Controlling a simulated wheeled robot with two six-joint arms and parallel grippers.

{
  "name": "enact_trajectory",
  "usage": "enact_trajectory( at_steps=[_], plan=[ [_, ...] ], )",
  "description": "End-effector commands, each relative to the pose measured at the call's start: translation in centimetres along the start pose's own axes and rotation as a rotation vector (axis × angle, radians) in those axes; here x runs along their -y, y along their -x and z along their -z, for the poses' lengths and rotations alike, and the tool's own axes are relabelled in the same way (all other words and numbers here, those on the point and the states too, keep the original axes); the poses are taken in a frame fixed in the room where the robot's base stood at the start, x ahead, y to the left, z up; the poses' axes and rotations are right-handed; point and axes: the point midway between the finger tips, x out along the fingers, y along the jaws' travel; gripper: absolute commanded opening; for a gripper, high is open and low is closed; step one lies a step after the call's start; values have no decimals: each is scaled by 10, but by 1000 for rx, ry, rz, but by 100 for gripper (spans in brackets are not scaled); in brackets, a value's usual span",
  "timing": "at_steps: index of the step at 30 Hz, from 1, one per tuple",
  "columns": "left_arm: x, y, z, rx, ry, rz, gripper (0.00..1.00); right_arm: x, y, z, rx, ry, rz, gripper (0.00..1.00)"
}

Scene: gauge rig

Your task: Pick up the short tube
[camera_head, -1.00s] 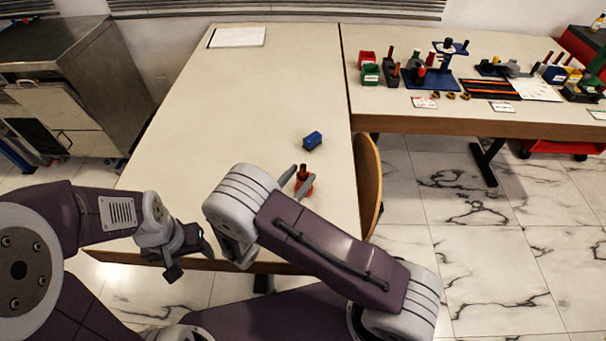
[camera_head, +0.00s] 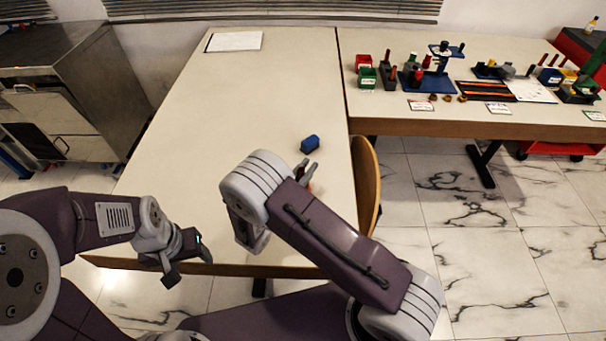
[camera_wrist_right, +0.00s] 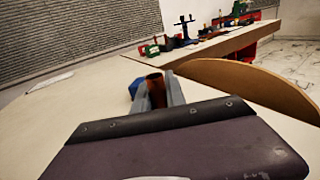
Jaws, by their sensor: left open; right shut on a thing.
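A reddish-brown tube-like piece (camera_wrist_right: 156,92) stands between my right gripper's fingers in the right wrist view, with its dark open top showing. In the head view only a bit of its orange-red side (camera_head: 308,187) shows, the rest hidden by my right gripper. My right gripper (camera_head: 308,170) is shut on this piece near the table's right edge. My left gripper (camera_head: 184,261) is open and empty at the table's front edge. A blue rounded piece (camera_head: 310,144) lies on the table just beyond my right gripper; it also shows in the right wrist view (camera_wrist_right: 135,87).
The near table (camera_head: 235,110) is mostly bare, with a white sheet (camera_head: 234,41) at its far end. A curved wooden chair back (camera_head: 366,185) stands at its right edge. The back right table holds a blue stand (camera_head: 430,82), red bin (camera_head: 363,62), green bin (camera_head: 367,77) and several small parts.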

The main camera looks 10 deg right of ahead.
Motion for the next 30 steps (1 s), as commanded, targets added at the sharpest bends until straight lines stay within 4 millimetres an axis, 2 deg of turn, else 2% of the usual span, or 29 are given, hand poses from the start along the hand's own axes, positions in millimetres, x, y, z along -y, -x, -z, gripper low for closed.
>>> enact_trajectory(
  at_steps=[4,9,14,18,25,28,30],
  plan=[
    [0,5,0,0,0,0,62,0,0,-18,0,-4,0,0],
    [0,14,2,0,0,0,62,0,0,-62,0,-6,0,0],
    [0,19,2,0,0,0,62,0,0,-91,0,-4,0,0],
    [0,20,2,0,0,0,62,0,0,-100,0,0,0,0],
    [0,22,2,0,0,0,62,0,0,-101,0,1,0,0],
    [-1,40,4,0,0,0,62,2,2,-112,-4,3,1,0],
    [-1,66,7,0,0,0,62,5,6,-125,-9,6,3,0]
  ],
)
